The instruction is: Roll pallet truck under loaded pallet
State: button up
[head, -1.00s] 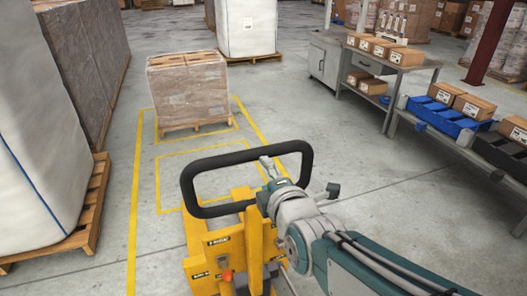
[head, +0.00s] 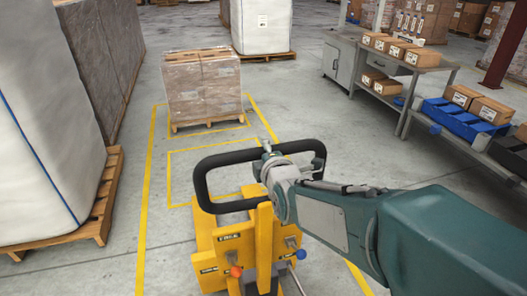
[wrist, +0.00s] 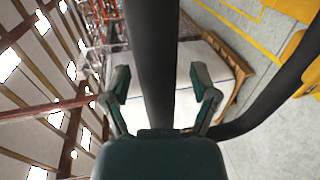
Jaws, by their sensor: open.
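The yellow pallet truck (head: 238,240) stands in front of me, with its black loop handle (head: 203,185) upright above it. Beyond it, a wooden pallet (head: 208,126) carries wrapped brown cartons (head: 204,88) inside yellow floor lines. My gripper (head: 266,148) is at the top bar of the handle, right of its middle; its fingers are small in the head view. In the wrist view my gripper (wrist: 163,90) is open, with the dark handle bar (wrist: 150,50) running between the two fingers. Whether they touch it I cannot tell. The truck's forks are hidden.
A white bulk bag (head: 40,120) on a pallet (head: 100,205) stands close on the left. Another white bag (head: 262,25) stands behind the load. Workbenches (head: 415,75) with boxes and a blue bin (head: 455,117) line the right. Marked floor (head: 205,165) between truck and load is clear.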

grip_shut()
